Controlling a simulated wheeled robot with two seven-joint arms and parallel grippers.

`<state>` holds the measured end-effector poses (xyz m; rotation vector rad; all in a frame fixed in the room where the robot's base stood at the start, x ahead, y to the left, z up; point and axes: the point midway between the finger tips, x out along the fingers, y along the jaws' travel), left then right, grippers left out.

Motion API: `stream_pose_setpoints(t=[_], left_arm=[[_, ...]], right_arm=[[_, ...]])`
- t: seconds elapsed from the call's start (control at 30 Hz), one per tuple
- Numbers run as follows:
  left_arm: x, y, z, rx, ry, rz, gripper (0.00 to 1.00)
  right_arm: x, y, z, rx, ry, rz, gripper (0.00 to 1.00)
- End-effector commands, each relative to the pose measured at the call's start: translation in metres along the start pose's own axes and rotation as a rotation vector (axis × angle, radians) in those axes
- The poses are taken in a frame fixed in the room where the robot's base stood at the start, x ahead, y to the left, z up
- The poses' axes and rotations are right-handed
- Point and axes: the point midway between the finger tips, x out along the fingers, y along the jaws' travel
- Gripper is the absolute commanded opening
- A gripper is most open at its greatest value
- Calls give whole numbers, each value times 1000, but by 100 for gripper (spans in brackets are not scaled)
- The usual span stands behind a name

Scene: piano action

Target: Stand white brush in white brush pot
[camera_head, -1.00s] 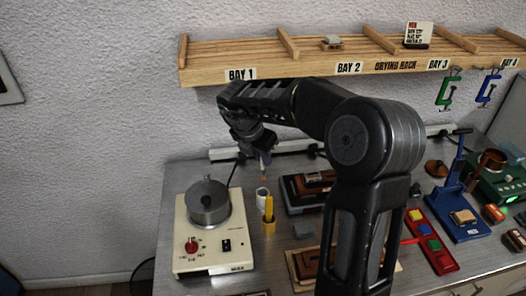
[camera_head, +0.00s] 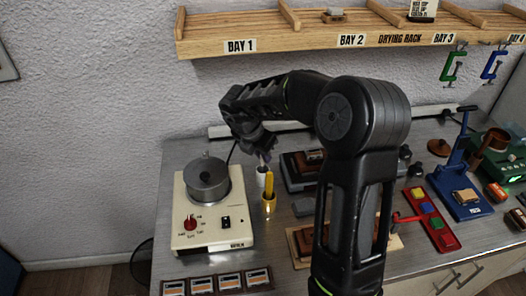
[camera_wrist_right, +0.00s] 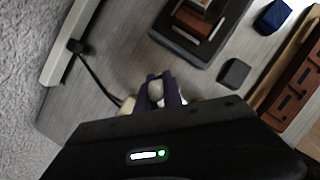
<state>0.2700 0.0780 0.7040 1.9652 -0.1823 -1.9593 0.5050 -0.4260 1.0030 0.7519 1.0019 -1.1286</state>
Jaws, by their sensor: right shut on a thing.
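My right gripper (camera_head: 263,157) is shut on the white brush and sits directly above the white brush pot (camera_head: 262,178). In the right wrist view the brush's pale rounded end (camera_wrist_right: 156,91) shows between the dark fingers (camera_wrist_right: 160,93). The brush looks upright, and its lower end meets the pot's mouth in the head view. How deep it reaches inside cannot be told. The pot is mostly hidden behind the yellow brush beside it. My left gripper is not in view.
A yellow pot (camera_head: 268,208) with a yellow brush stands just in front. A cream hotplate (camera_head: 200,237) with a metal pot (camera_head: 207,180) is at left, its dark cable nearby. A dark tray (camera_head: 296,178) lies to the right. The wooden drying rack (camera_head: 290,44) hangs behind.

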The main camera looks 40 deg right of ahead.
Motion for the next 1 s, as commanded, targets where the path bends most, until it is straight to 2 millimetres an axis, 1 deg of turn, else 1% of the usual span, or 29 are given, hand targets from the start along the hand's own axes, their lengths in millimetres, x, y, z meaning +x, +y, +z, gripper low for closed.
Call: stream_pose_setpoints(t=[0.13,0.47,0.5,0.77,0.8,1.0], left_arm=[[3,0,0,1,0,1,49],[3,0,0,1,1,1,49],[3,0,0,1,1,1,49],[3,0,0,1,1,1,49],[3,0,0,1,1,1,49],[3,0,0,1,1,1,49]], right_arm=[[5,0,-2,1,0,0,0],[5,0,-2,1,0,0,0],[5,0,-2,1,0,1,13],[5,0,-2,1,0,1,35],[5,0,-2,1,0,1,36],[5,0,-2,0,0,1,36]])
